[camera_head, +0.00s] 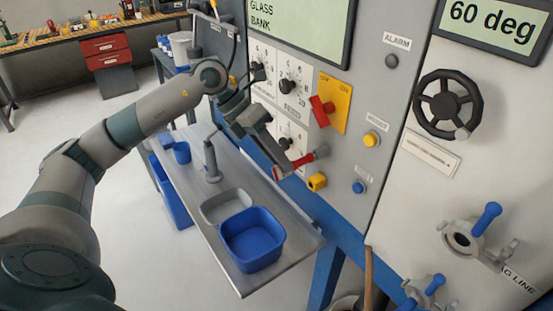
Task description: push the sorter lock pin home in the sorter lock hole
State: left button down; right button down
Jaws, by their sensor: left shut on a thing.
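My left gripper (287,160) reaches in from the left, close to the upright grey panel. It is shut on a small red part (305,160), which I take to be the sorter lock pin. The red part slants up to the right and ends in a thicker tip; the gripper covers some of it. A yellow block-like fitting (317,182) sits on the panel just below and right. I cannot make out the sorter lock hole or tell whether the pin is in it. My right gripper is not in view.
A red switch handle (321,111) on a yellow plate (335,95) is close above the gripper. Knobs (287,86) and a black handwheel (447,104) are on the panels. Below, a grey bench (285,217) holds a blue bin (252,240) and a grey upright tool (211,160).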

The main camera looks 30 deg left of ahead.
pick_arm(q)
jog(key=shift+w+d, duration=0.15)
jog(key=shift+w, duration=0.25)
jog(key=c, duration=1.8)
grip_release()
jog(key=shift+o, duration=1.2)
jog(key=shift+w+d, duration=0.1)
jog(key=shift+w, duration=0.05)
jog(key=b+v, duration=0.4)
jog(key=v, duration=1.3)
jog(key=shift+a+b, duration=0.2)
jog(key=shift+b, duration=0.1)
jog(key=shift+r, duration=0.1)
